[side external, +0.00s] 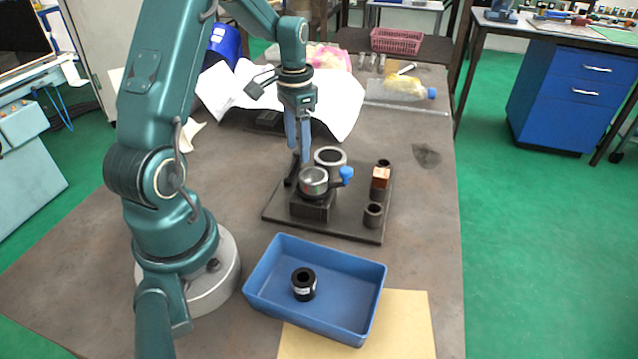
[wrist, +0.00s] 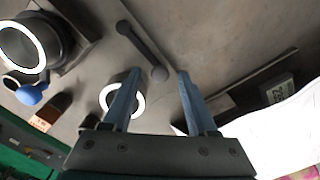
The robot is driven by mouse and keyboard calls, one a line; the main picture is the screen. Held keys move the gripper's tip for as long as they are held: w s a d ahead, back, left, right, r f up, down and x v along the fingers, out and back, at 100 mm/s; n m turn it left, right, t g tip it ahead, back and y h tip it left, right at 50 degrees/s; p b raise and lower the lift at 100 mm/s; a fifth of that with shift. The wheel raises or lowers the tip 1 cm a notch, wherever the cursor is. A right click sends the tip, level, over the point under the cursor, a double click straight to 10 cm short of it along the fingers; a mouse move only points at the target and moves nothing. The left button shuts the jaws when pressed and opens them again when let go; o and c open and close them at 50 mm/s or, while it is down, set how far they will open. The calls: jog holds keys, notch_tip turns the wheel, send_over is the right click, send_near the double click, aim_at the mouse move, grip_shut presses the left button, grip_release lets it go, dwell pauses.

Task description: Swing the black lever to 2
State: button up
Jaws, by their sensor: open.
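The black lever (side external: 291,176) is at the left rear of the dark base plate (side external: 350,231), beside the chuck. My gripper (side external: 305,158) points down above the lever and is open. The chuck (side external: 313,183) is a metal ring on a dark block with a blue-knobbed handle (side external: 346,175).
A pale-topped ring (side external: 330,157) stands behind the chuck. A copper block (side external: 380,178) and a small dark cylinder (side external: 373,215) stand at the plate's right. A blue tray (side external: 345,300) in front holds a black ring (side external: 304,284). White paper (side external: 340,112) lies behind.

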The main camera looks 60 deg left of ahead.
aim_at(298, 151)
notch_tip(298, 151, up, 5)
dwell(0.3)
jog(key=shift+d, duration=0.1)
jog(key=d+r+m+t+y, duration=0.1)
jog(key=d+r+m+t, duration=0.2)
jog(key=d+r, duration=0.75)
jog(key=s+d+f+n+t+h, duration=0.1)
jog(key=s+d+f+n+t, duration=0.1)
jog(key=s+d, duration=0.7)
jog(key=shift+s+d+f+n+t, duration=0.3)
jog(key=shift+s+f, duration=0.3)
jog(key=shift+f, duration=0.05)
